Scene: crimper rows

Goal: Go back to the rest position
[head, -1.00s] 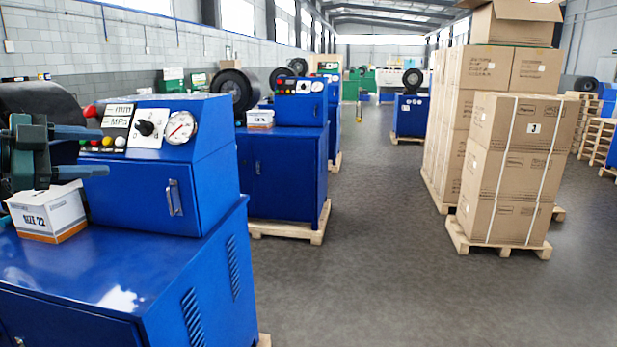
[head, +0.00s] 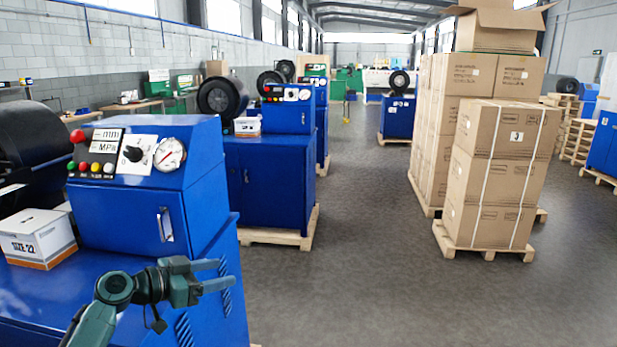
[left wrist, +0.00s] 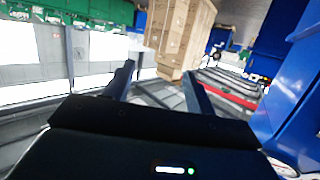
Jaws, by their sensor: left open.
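My left gripper (head: 212,276) is open and empty in the head view. It is in front of the near blue crimper (head: 150,200), by its right side. In the left wrist view its two fingers (left wrist: 160,88) stand apart with nothing between them. A white box marked SIZE 22 (head: 38,238) sits on the crimper's blue top, left of the gripper and apart from it. My right gripper is in neither view.
More blue crimpers (head: 268,180) on wooden pallets stand in a row behind. Stacked cartons (head: 495,180) on a pallet (head: 480,243) stand at the right, also in the left wrist view (left wrist: 180,35). The grey floor (head: 360,270) between is clear.

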